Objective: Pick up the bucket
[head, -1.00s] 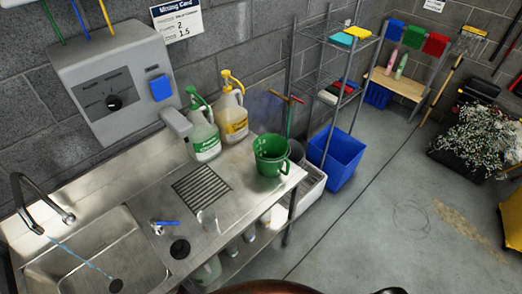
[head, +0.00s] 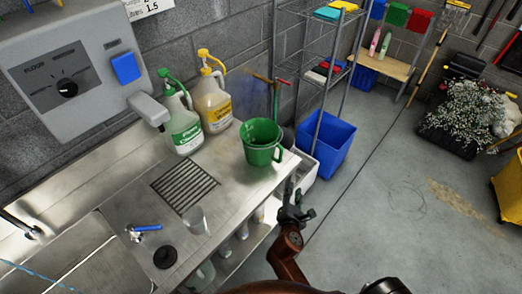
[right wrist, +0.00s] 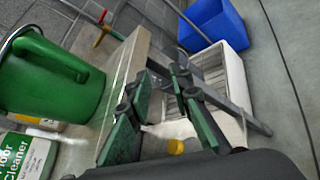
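The green bucket (head: 262,150) stands upright on the right end of the steel counter (head: 222,160), with a handle on its side. In the right wrist view the bucket (right wrist: 45,85) fills the left side, its handle towards the fingers. My right gripper (head: 291,192) is in front of the counter's right end, to the right of and nearer than the bucket, apart from it. In the wrist view the gripper (right wrist: 163,100) has its two fingers apart with nothing between them. My left gripper is not in view.
Green-labelled (head: 184,125) and yellow-topped (head: 212,100) cleaner jugs stand left of the bucket. A clear cup (head: 196,221) is on the counter's front. A blue bin (head: 332,145) and wire shelf (head: 318,70) stand beyond the counter's end.

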